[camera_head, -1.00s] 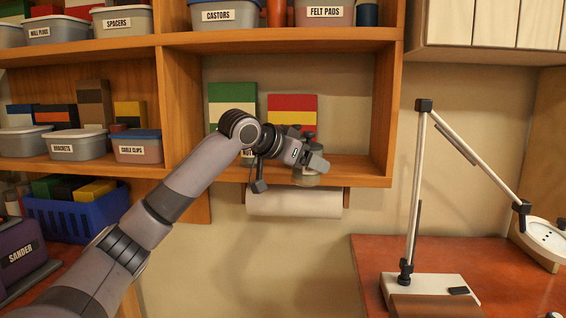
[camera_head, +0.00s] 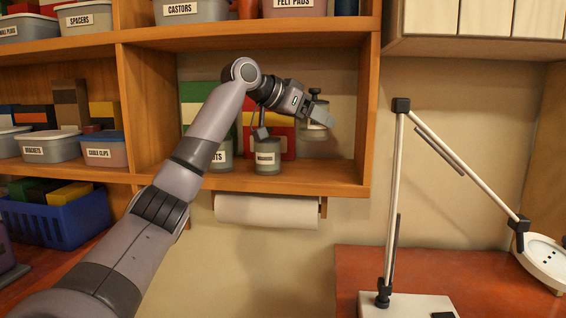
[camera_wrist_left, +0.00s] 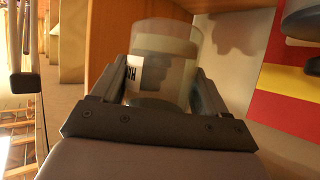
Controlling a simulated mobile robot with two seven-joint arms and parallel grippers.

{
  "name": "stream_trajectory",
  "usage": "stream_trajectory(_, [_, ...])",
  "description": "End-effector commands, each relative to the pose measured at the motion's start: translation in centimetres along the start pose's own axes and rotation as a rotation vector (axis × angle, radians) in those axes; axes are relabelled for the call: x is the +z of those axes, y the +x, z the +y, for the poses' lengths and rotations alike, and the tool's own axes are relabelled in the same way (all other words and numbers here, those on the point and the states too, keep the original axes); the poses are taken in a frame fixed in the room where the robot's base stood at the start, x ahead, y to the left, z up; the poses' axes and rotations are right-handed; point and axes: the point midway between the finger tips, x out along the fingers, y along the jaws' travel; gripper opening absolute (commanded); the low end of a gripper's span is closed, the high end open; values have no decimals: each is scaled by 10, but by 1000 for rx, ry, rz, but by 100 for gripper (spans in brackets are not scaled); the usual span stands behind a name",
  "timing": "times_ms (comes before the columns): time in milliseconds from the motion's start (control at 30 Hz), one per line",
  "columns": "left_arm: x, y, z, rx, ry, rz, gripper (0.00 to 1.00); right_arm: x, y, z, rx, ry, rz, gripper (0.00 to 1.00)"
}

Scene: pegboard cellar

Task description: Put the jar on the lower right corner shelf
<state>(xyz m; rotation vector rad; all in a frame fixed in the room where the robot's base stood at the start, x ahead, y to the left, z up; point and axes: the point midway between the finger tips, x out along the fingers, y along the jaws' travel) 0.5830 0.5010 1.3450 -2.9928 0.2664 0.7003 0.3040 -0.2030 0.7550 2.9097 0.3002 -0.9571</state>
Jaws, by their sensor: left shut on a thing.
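How deep the jar is in the compartment is hard to tell. My right gripper is not in view.
A labelled jar (camera_head: 267,158) and another jar (camera_head: 222,155) stand on the same shelf to the left, with red, yellow and green blocks behind. The shelf's right end looks clear. A paper roll (camera_head: 267,211) hangs below; a desk lamp (camera_head: 393,190) stands right.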

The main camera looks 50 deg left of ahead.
Motion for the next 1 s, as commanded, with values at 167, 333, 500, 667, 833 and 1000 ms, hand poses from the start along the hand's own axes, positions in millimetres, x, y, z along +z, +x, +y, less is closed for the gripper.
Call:
stream_trajectory(167, [22,10,0,-3,0,2,3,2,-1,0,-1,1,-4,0])
stream_trajectory(333, [38,18,0,-2,0,3,3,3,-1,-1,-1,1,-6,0])
stream_trajectory(500, [44,21,0,-2,0,6,3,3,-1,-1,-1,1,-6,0])
stream_trajectory(667, [59,28,0,-3,0,3,3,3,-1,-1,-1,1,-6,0])
stream_trajectory(833, [75,36,0,-3,-1,4,3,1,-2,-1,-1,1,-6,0])
stream_trajectory(1000, [80,39,1,-2,-1,7,3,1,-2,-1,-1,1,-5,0])
